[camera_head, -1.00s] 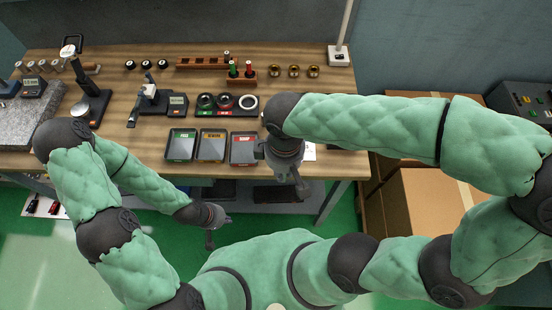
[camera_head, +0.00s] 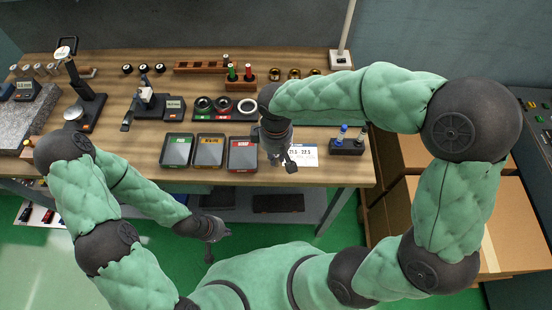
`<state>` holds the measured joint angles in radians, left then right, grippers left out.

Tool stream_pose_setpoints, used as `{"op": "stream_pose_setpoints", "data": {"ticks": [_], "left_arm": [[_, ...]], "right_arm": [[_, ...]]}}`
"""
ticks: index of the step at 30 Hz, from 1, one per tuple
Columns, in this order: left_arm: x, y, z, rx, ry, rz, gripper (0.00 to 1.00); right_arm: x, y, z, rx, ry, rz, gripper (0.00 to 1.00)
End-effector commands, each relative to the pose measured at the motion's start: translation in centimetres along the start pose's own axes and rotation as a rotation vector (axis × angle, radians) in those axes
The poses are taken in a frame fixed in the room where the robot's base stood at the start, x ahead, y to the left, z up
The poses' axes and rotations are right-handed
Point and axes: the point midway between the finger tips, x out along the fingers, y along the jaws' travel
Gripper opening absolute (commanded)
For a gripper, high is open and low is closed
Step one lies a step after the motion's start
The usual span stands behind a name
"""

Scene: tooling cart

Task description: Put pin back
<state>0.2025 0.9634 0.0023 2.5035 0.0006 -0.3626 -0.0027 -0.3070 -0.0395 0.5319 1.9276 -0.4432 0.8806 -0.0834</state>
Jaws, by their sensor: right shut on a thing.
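My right gripper (camera_head: 285,162) is shut just right of the red-labelled tray, over the table's front part beside a printed card. What it holds is too small and dark to make out, presumably the pin. A long wooden rack (camera_head: 200,68) with several slots lies at the back; one small dark-topped piece (camera_head: 226,59) stands at its right end. A wooden block (camera_head: 240,86) holds a green-handled (camera_head: 231,72) and a red-handled (camera_head: 248,72) piece upright. My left gripper (camera_head: 219,243) is open and empty in front of the table, below its edge.
Green-, yellow- and red-labelled trays (camera_head: 177,151) line the table's front. A dark block (camera_head: 347,148) with blue and pale upright pieces stands right of the card (camera_head: 306,153). Gauges (camera_head: 150,103) and a black ring holder (camera_head: 224,115) stand behind the trays. Cardboard boxes (camera_head: 506,220) are at right.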

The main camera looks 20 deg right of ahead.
Motion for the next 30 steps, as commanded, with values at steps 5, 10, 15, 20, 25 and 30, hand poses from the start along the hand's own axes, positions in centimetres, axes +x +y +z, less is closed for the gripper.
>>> {"op": "stream_pose_setpoints", "data": {"ticks": [5, 10, 15, 20, 25, 30], "left_arm": [[0.86, -0.3, -0.01, 0.0, -0.001, 0.0, 0.0], [0.72, -0.25, -0.02, 0.0, 0.0, 0.0, 0.0], [0.96, -0.34, -0.03, 0.0, 0.0, 0.0, 0.0], [0.9, -0.32, -0.02, 0.0, 0.0, 0.0, 0.0], [0.9, -0.32, -0.02, 0.0, 0.0, 0.0, 0.0], [0.66, -0.23, -0.01, 0.0, 0.0, 0.0, 0.0]], "right_arm": [[1.61, -0.03, 0.0, 0.0, 0.0, 0.0, 0.0], [1.44, -0.03, -0.01, 0.0, 0.001, 0.0, 0.0], [1.87, -0.04, 0.0, 0.0, 0.001, 0.0, 0.0], [1.81, -0.05, 0.01, 0.0, 0.0, 0.0, 0.41], [1.8, -0.05, 0.01, 0.0, 0.0, 0.0, 0.41], [1.38, -0.04, 0.0, 0.0, 0.001, 0.0, 0.41]]}}
